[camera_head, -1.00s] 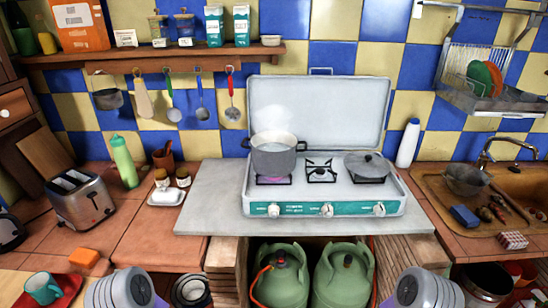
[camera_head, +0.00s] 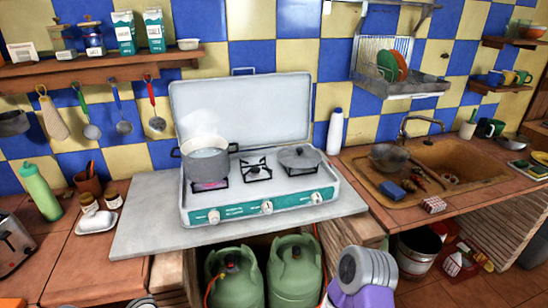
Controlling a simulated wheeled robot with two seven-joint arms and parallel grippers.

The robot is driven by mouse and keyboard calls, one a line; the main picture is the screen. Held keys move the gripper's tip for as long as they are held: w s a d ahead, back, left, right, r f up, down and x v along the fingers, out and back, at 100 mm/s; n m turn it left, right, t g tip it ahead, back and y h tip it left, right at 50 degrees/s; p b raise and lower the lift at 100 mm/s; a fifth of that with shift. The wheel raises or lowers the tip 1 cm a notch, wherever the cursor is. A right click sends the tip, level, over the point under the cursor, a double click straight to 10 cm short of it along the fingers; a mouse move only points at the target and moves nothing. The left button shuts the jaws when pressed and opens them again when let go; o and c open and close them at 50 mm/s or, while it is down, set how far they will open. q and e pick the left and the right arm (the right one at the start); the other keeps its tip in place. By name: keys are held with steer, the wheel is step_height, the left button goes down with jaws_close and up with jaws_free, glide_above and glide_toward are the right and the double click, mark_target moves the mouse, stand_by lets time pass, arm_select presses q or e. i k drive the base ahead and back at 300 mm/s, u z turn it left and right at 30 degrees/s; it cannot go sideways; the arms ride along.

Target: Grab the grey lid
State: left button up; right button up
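A grey lid (camera_head: 300,155) with a small dark knob lies over the right burner of the camping stove (camera_head: 258,204). A grey pot (camera_head: 206,162) stands on the left burner, open at the top, with steam above it. The middle burner (camera_head: 255,170) between them is bare. A purple and grey part of my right arm (camera_head: 366,275) shows at the bottom, in front of the counter and below the lid. Its fingers are not visible. My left gripper is out of the picture.
The stove's raised cover (camera_head: 242,108) stands behind the burners. A white bottle (camera_head: 335,130) stands right of the stove, before the sink (camera_head: 450,160). Two green gas cylinders (camera_head: 294,270) are under the slab. Utensils (camera_head: 154,108) hang at the upper left.

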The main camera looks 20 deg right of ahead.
mark_target(296, 156)
steer(key=z, duration=1.45)
steer(key=i, duration=1.15)
steer(key=u, duration=1.55)
